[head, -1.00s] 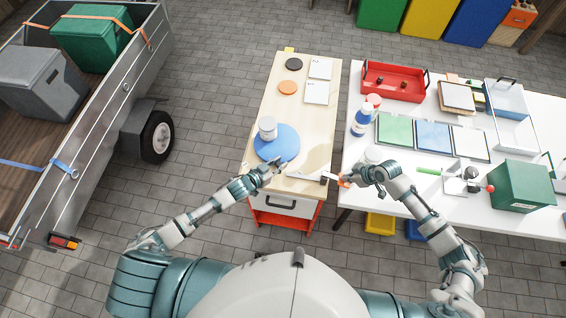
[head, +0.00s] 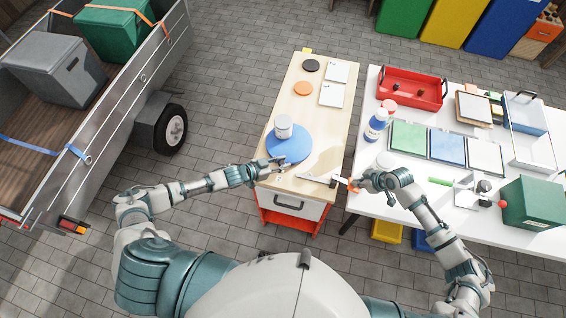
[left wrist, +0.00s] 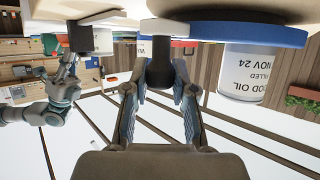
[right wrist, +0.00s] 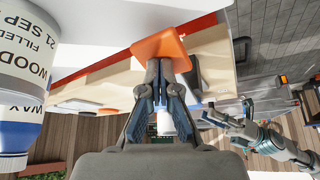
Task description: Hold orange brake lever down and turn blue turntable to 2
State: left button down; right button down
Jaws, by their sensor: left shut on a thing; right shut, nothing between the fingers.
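The blue turntable (head: 291,146) sits at the near end of the wooden bench top with a white jar (head: 283,127) upright on it. My left gripper (head: 285,163) is shut on the turntable's dark knob (left wrist: 160,68) at the near rim. The turntable's rim (left wrist: 240,33) and the hanging-looking jar (left wrist: 240,75) show inverted in the left wrist view. My right gripper (right wrist: 158,66) is shut and empty, its fingertips against the orange brake lever's pad (right wrist: 158,42). I cannot read any position number or tell how far down the lever is.
A black disc (head: 311,65), an orange disc (head: 303,88) and white cards (head: 332,95) lie farther back on the bench. The white table (head: 410,178) stands at right with a blue-and-white bottle (head: 376,126) near my right arm. A trailer (head: 110,125) stands left.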

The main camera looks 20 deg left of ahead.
pick_arm(q)
jog(key=shift+w+a+r, duration=0.1)
jog(key=shift+w, duration=0.05)
jog(key=c, duration=0.9)
grip_release()
jog(key=shift+c, duration=0.2)
pick_arm(e)
jog(key=shift+a, duration=0.1)
pick_arm(q)
jog(key=v, duration=1.2)
jog(key=shift+f, duration=0.25)
notch_tip(320, 180, up, 8)
jog(key=p, duration=0.7)
pick_arm(e)
notch_tip(320, 180, up, 8)
jog(key=shift+f, duration=0.25)
pick_arm(q)
jog(key=shift+f, duration=0.2)
